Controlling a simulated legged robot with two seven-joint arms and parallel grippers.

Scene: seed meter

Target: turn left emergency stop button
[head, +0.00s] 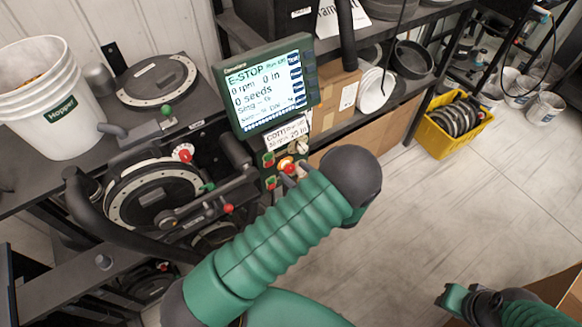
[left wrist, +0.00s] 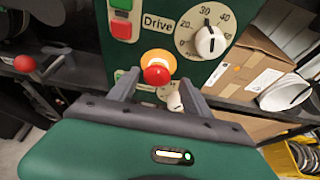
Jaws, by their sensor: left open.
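The emergency stop button (left wrist: 157,75) is a red knob on a yellow-orange ring, on the dark green control panel (left wrist: 195,72). In the head view the red button (head: 287,169) shows small below the display, close to my gripper. My left gripper (left wrist: 158,92) is open, with one finger on each side of the red knob in the left wrist view. I cannot tell whether the fingers touch it. In the head view my left gripper (head: 296,176) is mostly hidden behind my arm. Part of my right arm and gripper (head: 458,298) shows at the lower right, its jaws unclear.
The display (head: 265,85) reads "E-STOP". A white dial (left wrist: 209,41) and green and red buttons (left wrist: 121,15) sit above the emergency stop button. A red-ball lever (left wrist: 26,63) is at the left. A white bucket (head: 50,115) and a yellow crate (head: 438,142) stand farther off.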

